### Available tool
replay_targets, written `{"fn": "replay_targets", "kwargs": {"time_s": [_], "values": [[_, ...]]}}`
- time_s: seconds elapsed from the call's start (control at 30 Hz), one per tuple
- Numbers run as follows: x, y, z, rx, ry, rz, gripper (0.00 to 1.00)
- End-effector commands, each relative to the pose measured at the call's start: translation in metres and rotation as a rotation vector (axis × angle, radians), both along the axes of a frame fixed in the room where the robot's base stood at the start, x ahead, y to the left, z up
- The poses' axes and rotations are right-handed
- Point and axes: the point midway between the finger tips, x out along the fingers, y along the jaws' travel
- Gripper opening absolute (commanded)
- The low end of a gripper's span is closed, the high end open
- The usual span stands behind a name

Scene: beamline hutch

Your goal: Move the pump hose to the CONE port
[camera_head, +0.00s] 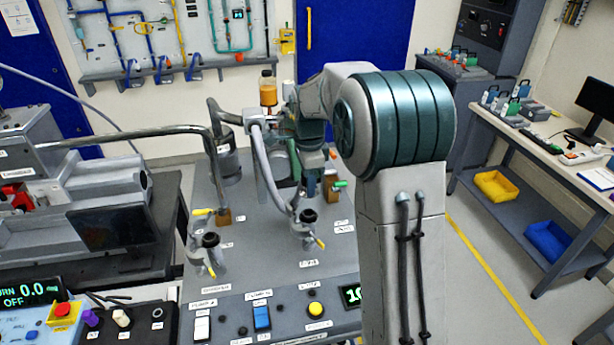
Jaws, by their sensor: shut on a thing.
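The grey pump hose (265,165) arches from beside my gripper down toward the middle of the grey panel. My gripper (262,118) is shut on the upper part of the hose, above the panel. Its fingers are small here and partly hidden by my wrist. Two black-topped ports with yellow handles stand on the panel: one at right (308,216), close to the lower run of the hose, and one at front left (210,241). I cannot tell whether the hose touches the right port. The panel labels are too small to read, so I cannot tell which port is CONE.
A bent metal pipe (130,136) crosses at left near a grey machine (80,190). An amber-filled bottle (268,88) stands behind my gripper. The panel's front edge carries a blue switch (262,317) and a yellow button (315,309). A bench (520,140) stands at right beyond clear floor.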

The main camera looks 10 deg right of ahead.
Motion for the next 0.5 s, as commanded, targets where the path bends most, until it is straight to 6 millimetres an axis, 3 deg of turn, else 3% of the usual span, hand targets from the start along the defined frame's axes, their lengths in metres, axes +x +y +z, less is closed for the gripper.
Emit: {"fn": "replay_targets", "kwargs": {"time_s": [0.5], "values": [[0.000,0.001,-0.051,0.000,0.001,0.002,0.06]]}}
